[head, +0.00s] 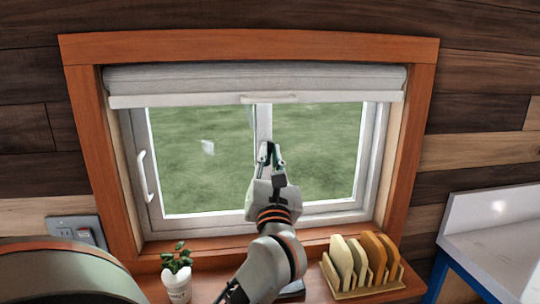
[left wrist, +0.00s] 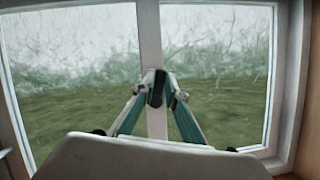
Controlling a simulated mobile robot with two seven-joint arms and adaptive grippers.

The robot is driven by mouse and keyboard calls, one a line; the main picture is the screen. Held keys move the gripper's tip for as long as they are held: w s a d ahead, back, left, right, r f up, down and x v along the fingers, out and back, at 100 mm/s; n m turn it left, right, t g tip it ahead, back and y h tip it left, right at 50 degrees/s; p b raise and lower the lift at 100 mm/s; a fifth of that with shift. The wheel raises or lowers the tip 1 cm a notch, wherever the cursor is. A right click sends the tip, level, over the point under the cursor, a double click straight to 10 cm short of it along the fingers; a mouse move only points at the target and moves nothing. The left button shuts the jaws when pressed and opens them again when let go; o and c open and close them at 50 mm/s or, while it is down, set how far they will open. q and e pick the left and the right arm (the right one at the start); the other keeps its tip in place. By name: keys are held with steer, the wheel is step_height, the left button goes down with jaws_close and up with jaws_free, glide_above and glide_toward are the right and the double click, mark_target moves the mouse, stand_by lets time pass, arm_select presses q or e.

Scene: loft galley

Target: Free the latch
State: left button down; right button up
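The white-framed window (head: 330,208) has a pale upright bar (head: 264,122) in its middle, also in the left wrist view (left wrist: 149,30). A small dark latch (left wrist: 156,88) shows in front of that bar in the left wrist view. My left gripper (head: 269,152) is raised in front of the bar. Its teal fingers (left wrist: 157,82) converge in the left wrist view, with their tips close around the dark latch. In the head view the fingers hide the latch. My right gripper is in neither view.
A white handle (head: 147,177) is on the window's left side. A rolled blind (head: 200,78) hangs above. On the wooden sill are a potted plant (head: 177,272) and a rack (head: 362,288) with several boards, either side of my left arm.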

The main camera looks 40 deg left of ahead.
arm_select(q)
steer(key=shift+s+a+n+g+y+b, duration=0.1)
steer(key=shift+n+g+y+b, duration=0.2)
steer(key=shift+n+b, duration=0.4)
steer(key=n+b, duration=0.1)
steer(key=n+g+y+b, duration=0.1)
steer(key=n, duration=0.1)
steer(key=shift+s+a, duration=0.15)
steer(key=shift+s, duration=0.05)
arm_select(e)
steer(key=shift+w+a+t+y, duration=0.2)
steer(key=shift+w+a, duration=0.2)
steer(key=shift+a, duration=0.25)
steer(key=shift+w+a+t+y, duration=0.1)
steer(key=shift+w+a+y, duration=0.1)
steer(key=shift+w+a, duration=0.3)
arm_select(q)
steer(key=shift+r, duration=0.1)
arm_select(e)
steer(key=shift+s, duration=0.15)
arm_select(q)
steer(key=c, duration=2)
jaws_free()
steer(key=shift+c, duration=0.2)
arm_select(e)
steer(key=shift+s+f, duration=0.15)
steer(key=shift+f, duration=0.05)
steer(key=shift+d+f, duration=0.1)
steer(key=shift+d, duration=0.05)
